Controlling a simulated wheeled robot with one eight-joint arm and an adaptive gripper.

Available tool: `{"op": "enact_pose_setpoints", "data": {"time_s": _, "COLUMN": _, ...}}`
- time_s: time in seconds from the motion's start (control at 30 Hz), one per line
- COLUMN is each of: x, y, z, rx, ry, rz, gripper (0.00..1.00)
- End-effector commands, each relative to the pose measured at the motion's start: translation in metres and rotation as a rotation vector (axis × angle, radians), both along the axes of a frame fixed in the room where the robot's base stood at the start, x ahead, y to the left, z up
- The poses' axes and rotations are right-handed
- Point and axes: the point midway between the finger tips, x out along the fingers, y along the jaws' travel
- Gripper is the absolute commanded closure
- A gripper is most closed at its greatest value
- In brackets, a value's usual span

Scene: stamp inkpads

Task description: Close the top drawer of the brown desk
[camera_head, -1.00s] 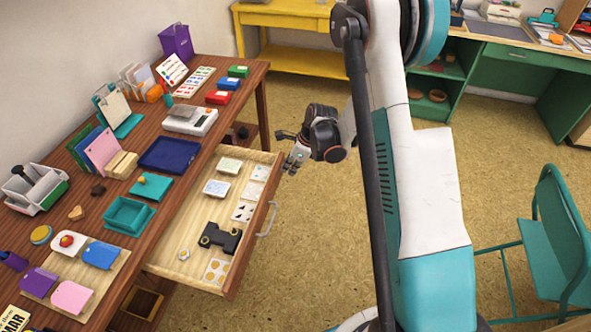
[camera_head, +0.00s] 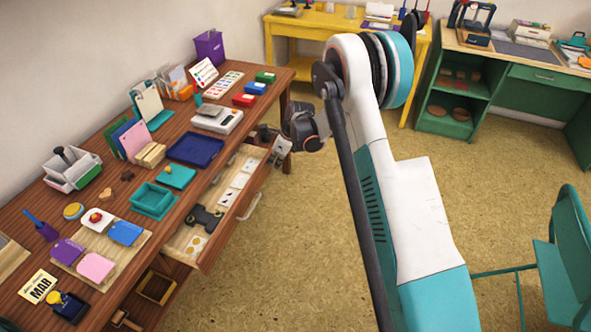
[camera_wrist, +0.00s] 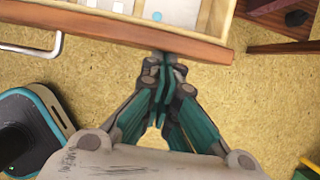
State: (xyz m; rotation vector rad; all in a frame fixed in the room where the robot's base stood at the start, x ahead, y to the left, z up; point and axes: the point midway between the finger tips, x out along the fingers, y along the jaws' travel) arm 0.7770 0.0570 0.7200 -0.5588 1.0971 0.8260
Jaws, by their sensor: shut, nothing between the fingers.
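The brown desk (camera_head: 113,178) runs along the left wall. Its top drawer (camera_head: 184,238) stands partly open, showing a black item and several flat cards inside. The drawer's metal handle (camera_head: 249,207) is on its front, and also shows in the wrist view (camera_wrist: 40,50). My gripper (camera_head: 282,150) is at the far end of the drawer front. In the wrist view my gripper's fingers (camera_wrist: 164,66) are shut and empty, with the tips at the wooden drawer front (camera_wrist: 110,32), seemingly touching it, well right of the handle.
The desktop holds a blue tray (camera_head: 195,149), a teal tray (camera_head: 153,200) and several stationery items. A teal chair (camera_head: 560,255) stands at the right. A yellow table (camera_head: 305,30) and green desk (camera_head: 545,82) stand behind.

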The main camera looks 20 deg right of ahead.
Motion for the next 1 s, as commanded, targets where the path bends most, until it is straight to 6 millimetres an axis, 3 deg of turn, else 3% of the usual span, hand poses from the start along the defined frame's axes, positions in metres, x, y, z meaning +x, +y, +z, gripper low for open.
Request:
{"op": "enact_pose_setpoints", "data": {"time_s": 0.1, "x": 0.019, "y": 0.027, "z": 0.0, "rx": 0.0, "ry": -0.001, "rz": 0.003, "gripper": 1.0}}
{"op": "enact_pose_setpoints", "data": {"time_s": 0.4, "x": 0.054, "y": 0.075, "z": 0.0, "rx": 0.001, "ry": 0.0, "rz": 0.001, "gripper": 1.0}}
{"op": "enact_pose_setpoints", "data": {"time_s": 0.7, "x": 0.068, "y": 0.094, "z": 0.0, "rx": -0.001, "ry": -0.001, "rz": 0.0, "gripper": 1.0}}
{"op": "enact_pose_setpoints", "data": {"time_s": 1.0, "x": 0.07, "y": 0.096, "z": 0.0, "rx": -0.001, "ry": -0.001, "rz": 0.0, "gripper": 1.0}}
